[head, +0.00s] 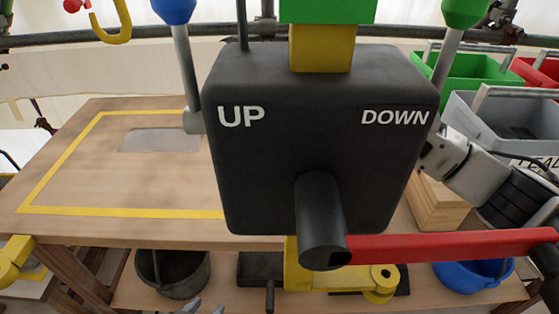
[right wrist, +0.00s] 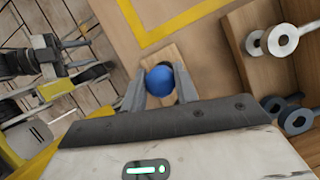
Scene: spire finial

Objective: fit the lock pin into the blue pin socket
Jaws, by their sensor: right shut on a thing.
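In the right wrist view, my right gripper (right wrist: 158,76) is shut on a blue ball-shaped head, which I take to be the lock pin (right wrist: 160,83). The pin's shaft is hidden beneath the head. In the head view my right arm comes in from the right, and its gripper is hidden behind the black box. My left gripper (head: 205,307) shows only as grey fingertips at the bottom edge of the head view, apart, with nothing seen between them. I cannot make out the blue pin socket for certain. A blue knob (head: 175,10) tops a grey rod at upper left.
A black box (head: 310,130) marked UP and DOWN blocks the middle of the head view. A red bar (head: 450,246) runs to its right. The wooden table (head: 75,165) is mostly clear at left. Bins (head: 480,70) stand at upper right; buckets (head: 172,275) are below.

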